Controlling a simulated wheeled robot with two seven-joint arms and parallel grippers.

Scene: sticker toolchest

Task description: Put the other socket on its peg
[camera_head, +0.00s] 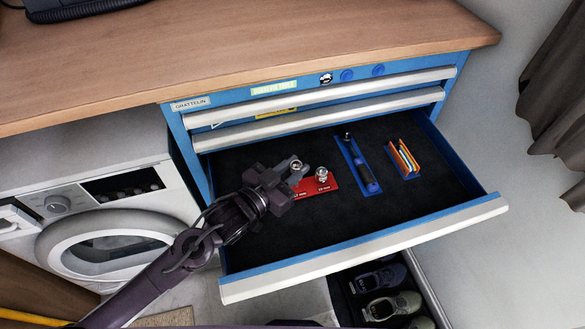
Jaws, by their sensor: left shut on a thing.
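My left gripper (278,177) reaches from the lower left into the open drawer, over the left end of a red peg holder (331,184). It is shut on a silver socket (296,165), which shows at its fingertips. The gripper hides the left part of the holder, so I cannot tell whether that socket is on its peg or above it. Another silver socket (322,173) stands upright on the right part of the holder. My right gripper is not in view.
The open drawer (370,249) also holds a dark-handled tool (366,176) in a blue tray and orange cards (404,157) in a blue holder. Its black floor is clear at front and right. A wooden worktop (240,45) overhangs behind; a washing machine (90,190) stands left.

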